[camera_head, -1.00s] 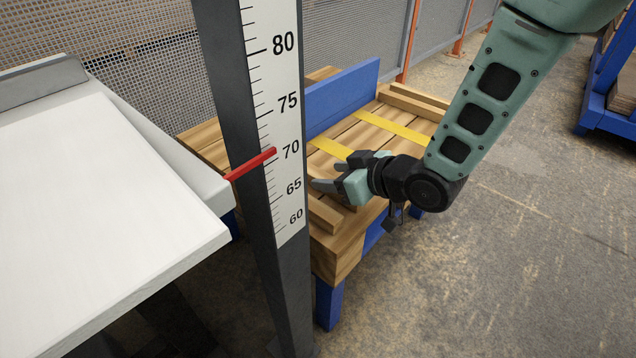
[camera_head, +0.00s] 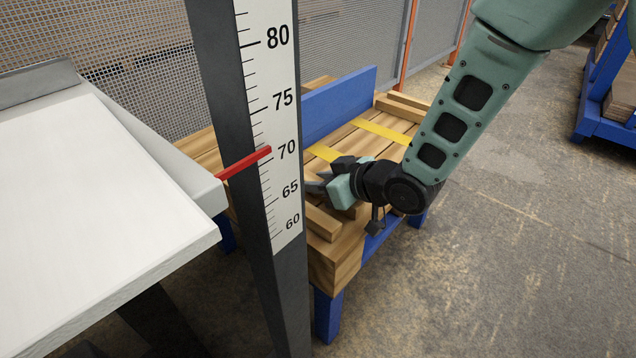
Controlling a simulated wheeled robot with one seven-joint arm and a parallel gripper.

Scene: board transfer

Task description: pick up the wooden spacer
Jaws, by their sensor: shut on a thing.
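My gripper (camera_head: 318,185) is low over the near part of a wooden board stack (camera_head: 335,265), just right of the dark post. Its fingers point left and are shut, with the tips partly behind the post. The wooden spacer (camera_head: 322,223), a short light-brown bar, lies along the near end of the stack, directly below and beside the fingers. The place where the fingers grip it is hidden by the gripper and the post. Similar wooden bars (camera_head: 402,108) lie at the far right end of the stack.
A post with a height scale (camera_head: 268,120) and red pointer (camera_head: 245,163) stands in front of the stack. A white table (camera_head: 90,220) fills the left. Blue panel (camera_head: 340,103) and yellow strips (camera_head: 383,131) are at the stack. Floor at right is clear; a blue rack (camera_head: 600,128) stands beyond.

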